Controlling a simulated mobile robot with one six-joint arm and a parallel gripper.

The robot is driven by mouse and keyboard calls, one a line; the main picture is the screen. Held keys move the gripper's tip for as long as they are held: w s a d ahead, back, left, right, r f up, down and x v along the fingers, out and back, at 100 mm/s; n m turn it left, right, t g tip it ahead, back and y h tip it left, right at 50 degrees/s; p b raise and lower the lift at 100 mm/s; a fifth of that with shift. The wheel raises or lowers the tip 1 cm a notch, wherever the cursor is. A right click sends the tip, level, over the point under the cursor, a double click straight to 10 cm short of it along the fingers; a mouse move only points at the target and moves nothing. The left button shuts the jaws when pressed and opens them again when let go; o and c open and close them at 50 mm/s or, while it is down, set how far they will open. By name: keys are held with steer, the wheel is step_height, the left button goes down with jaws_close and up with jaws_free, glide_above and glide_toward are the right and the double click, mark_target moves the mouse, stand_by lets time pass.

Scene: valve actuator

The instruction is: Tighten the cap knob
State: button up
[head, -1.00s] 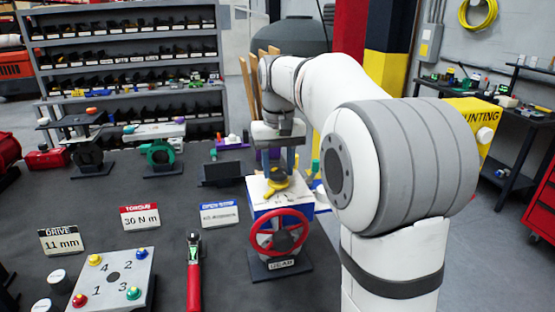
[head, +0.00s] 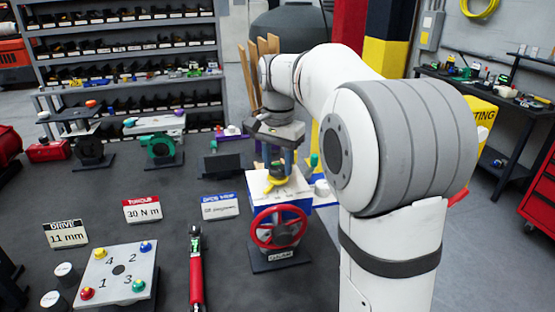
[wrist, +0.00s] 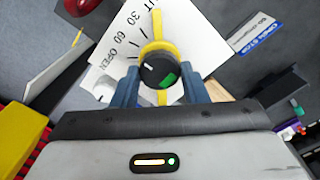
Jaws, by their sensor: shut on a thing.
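The valve actuator (head: 279,226) has a white top plate with angle marks and a red handwheel (head: 276,228) on its front. A round black cap knob (wrist: 158,71) with a green patch and a white mark sits over a yellow pointer (wrist: 155,49) on the dial plate (wrist: 118,45). The yellow pointer also shows in the head view (head: 277,184). My gripper (wrist: 160,84) comes down from above, its blue-grey fingers on either side of the black knob and shut on it. The fingers hide the knob's sides. In the head view my gripper (head: 280,165) hides most of the knob.
A red-handled torque wrench (head: 196,268) lies left of the actuator. Sign cards, including a 30 N m torque card (head: 142,209), and a numbered bolt plate (head: 118,276) stand further left. A dark stand (head: 222,165) is behind. Grey bench top between them is clear.

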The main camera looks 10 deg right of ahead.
mark_target(278, 167)
steer(key=shift+m, duration=0.3)
steer(key=o, duration=1)
step_height(278, 167, up, 8)
steer(key=shift+f, duration=0.1)
steer(key=shift+s, duration=0.1)
